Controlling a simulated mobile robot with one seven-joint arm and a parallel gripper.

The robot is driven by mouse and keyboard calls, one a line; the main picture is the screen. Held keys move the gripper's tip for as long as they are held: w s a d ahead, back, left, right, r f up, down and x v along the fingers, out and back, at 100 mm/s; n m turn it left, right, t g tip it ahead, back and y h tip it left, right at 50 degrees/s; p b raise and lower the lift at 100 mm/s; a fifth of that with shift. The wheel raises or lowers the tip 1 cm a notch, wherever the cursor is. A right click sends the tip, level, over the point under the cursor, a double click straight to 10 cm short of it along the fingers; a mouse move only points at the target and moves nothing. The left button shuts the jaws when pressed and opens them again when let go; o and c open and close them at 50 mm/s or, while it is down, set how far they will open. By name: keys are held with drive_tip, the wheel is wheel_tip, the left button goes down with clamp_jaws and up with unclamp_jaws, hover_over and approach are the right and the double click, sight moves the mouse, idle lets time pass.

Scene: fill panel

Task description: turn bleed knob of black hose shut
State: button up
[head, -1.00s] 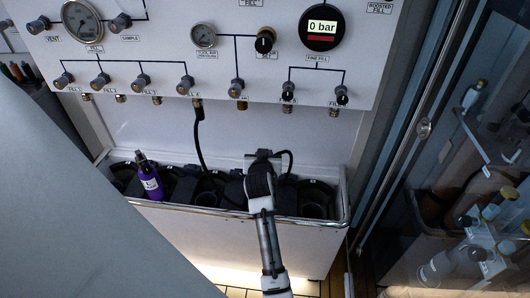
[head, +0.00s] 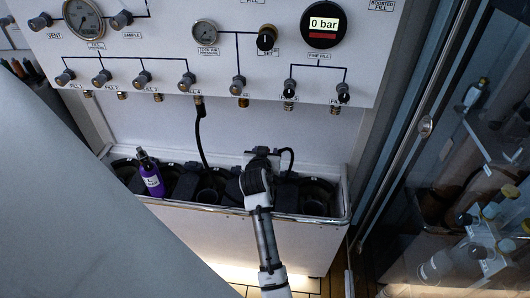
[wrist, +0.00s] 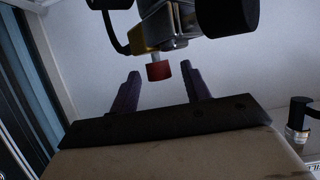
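The small red knob (wrist: 158,70), which looks like the bleed knob, sticks down from a brass and metal valve body (wrist: 168,28) in the wrist view. My gripper (wrist: 160,72) is open. Its two dark fingers point toward the knob, one on each side in the picture; I see no contact, and the depth gap is hard to tell. In the head view my gripper (head: 256,180) is over the bin of cylinders, and its fingers and the red knob cannot be made out. A black hose (head: 201,137) hangs from the FILL 4 outlet down into the bin.
The white-walled bin (head: 200,223) holds dark cylinders and a purple cylinder (head: 152,180). A white gauge panel (head: 190,55) is above, its display (head: 323,24) reading 0 bar. A black round knob (wrist: 228,15) is near the valve. A glass door (head: 440,150) bounds the right.

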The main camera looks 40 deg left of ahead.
drive_tip(key=shift+s, duration=0.1)
drive_tip(key=b+v, duration=0.2)
drive_tip(key=v, duration=1.1)
drive_tip(key=shift+s+d, duration=0.15)
drive_tip(key=shift+s, duration=0.15)
drive_tip(key=shift+r, duration=0.1)
